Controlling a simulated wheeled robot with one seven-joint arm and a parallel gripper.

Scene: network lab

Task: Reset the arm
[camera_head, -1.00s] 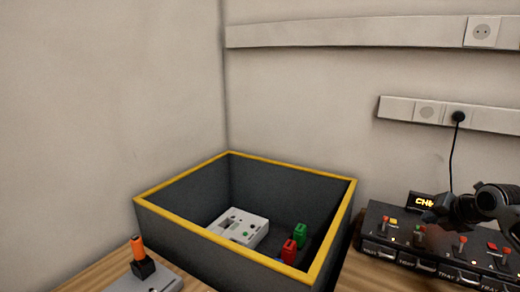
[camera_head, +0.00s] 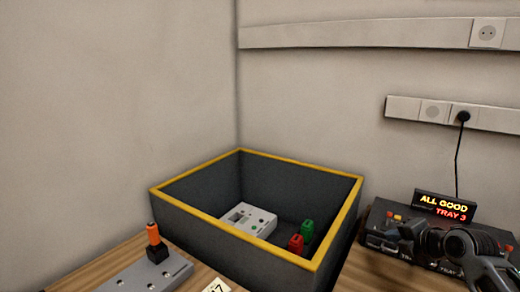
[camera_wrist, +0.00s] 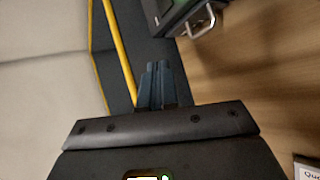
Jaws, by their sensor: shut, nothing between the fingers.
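My gripper (camera_wrist: 161,70) shows in the wrist view with its two dark fingers together and nothing between them. Ahead of it are the bin's yellow rim and dark wall. In the head view my arm reaches in from the right edge, in front of the black tray unit (camera_head: 372,222), and covers much of it. The fingertips are hard to make out there. The unit's display (camera_head: 445,207) reads "ALL GOOD" and "TRAY 3".
A dark bin (camera_head: 172,205) with a yellow rim holds a white device (camera_head: 250,220), a red piece (camera_head: 296,243) and a green piece (camera_head: 307,231). A grey base with an orange-topped plug (camera_head: 153,235) stands left. A black cable (camera_head: 457,160) hangs from the wall socket.

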